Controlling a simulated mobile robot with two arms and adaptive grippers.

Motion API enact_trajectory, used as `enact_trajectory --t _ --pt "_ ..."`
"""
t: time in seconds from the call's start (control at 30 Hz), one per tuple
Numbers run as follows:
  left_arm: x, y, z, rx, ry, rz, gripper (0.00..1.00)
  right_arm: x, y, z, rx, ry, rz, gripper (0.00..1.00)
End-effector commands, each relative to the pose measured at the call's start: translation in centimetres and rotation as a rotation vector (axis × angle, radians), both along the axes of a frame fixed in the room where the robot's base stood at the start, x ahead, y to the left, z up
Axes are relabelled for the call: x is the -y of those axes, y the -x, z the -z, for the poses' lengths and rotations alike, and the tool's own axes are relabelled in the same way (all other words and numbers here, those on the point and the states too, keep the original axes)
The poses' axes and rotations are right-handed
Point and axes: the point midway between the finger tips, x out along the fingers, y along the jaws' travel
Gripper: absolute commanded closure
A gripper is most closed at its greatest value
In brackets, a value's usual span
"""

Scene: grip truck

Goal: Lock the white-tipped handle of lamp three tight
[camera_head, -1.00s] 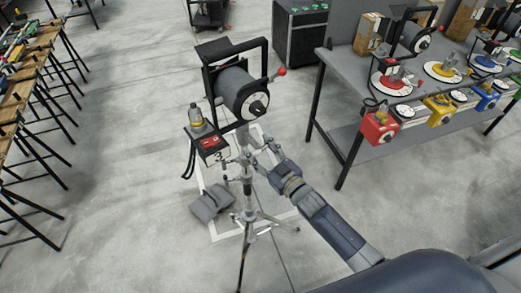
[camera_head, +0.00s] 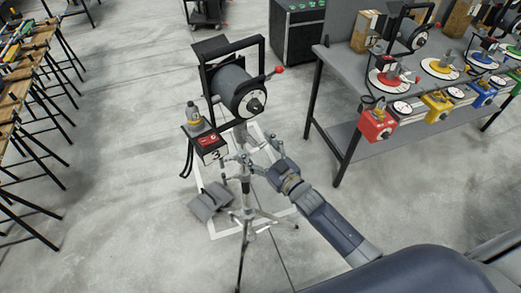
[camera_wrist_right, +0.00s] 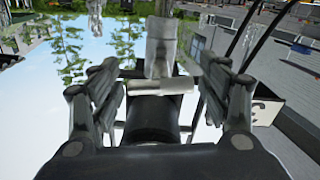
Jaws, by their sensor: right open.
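Lamp three (camera_head: 236,92) is a grey drum in a black yoke on a tripod stand (camera_head: 246,187). A box marked 3 (camera_head: 210,147) hangs at its left side. A red-tipped handle (camera_head: 275,71) sticks out at the upper right of the lamp. My right gripper (camera_head: 259,157) is at the stand's upper part, below the drum, coming from the right. In the right wrist view, my right gripper (camera_wrist_right: 161,95) is open, with a pale crossbar (camera_wrist_right: 160,86) between its fingers. Whether this bar is the white-tipped handle is unclear; no white tip shows plainly in the head view. My left gripper is not in view.
A grey sandbag (camera_head: 211,202) lies on the floor by the tripod's legs. A workbench (camera_head: 345,70) with coloured lamp parts stands at the right. Wooden trestle tables (camera_head: 28,45) stand at the far left. The floor left of the stand is clear.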

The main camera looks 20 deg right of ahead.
Motion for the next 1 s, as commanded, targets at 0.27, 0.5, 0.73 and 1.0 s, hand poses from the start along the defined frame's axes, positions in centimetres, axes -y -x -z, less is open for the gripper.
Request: enact_trajectory --t 0.27,0.5,0.73,1.0 --pt "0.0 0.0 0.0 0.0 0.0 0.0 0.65 0.8 2.6 0.2 -0.003 0.001 0.0 0.3" --pt "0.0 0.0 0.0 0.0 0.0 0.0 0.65 2.3 7.0 0.2 -0.004 0.001 0.001 0.3" --pt "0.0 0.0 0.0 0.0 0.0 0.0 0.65 3.3 10.2 0.1 -0.003 0.0 0.001 0.3" --pt "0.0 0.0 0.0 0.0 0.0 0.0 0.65 3.7 11.4 0.0 0.0 0.0 0.0 0.3"
